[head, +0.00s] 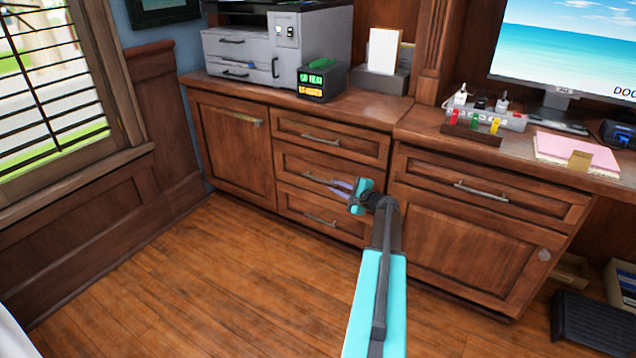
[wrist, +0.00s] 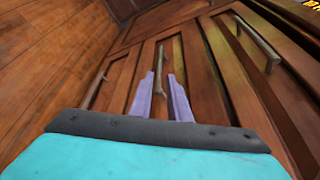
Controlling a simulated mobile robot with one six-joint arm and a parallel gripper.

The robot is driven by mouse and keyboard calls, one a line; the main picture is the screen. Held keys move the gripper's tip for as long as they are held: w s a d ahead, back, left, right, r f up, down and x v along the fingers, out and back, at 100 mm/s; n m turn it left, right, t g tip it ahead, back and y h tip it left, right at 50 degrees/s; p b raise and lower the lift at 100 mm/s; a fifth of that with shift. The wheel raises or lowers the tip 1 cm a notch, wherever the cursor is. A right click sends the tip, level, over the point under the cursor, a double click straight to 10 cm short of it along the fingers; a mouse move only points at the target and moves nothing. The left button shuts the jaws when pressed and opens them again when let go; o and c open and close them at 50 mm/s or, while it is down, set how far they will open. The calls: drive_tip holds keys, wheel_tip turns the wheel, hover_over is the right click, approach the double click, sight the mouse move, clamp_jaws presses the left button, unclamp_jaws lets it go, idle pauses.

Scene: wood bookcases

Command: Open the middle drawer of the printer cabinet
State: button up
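The printer cabinet (head: 232,148) has a door at left and three stacked drawers beside it. The middle drawer (head: 295,166) looks flush with the front. Its bar handle (head: 318,179) is partly hidden by my fingers in the head view. My gripper (head: 341,187) is in front of this drawer, at the right end of the handle. In the wrist view my gripper (wrist: 163,78) is open, with a lilac finger on each side of the middle handle (wrist: 160,62). I cannot tell whether either finger touches it.
The top drawer's handle (head: 320,141) and bottom drawer's handle (head: 319,219) lie close above and below. A printer (head: 262,50) and small display box (head: 320,82) stand on top. The desk cabinet (head: 470,235) is at right. The wood floor (head: 215,280) in front is clear.

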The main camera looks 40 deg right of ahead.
sight(321, 180)
drive_tip(key=b+x, duration=0.2)
drive_tip(key=x, duration=0.9)
drive_tip(key=shift+f, duration=0.1)
drive_tip(key=shift+w, duration=0.1)
clamp_jaws()
idle(1.1)
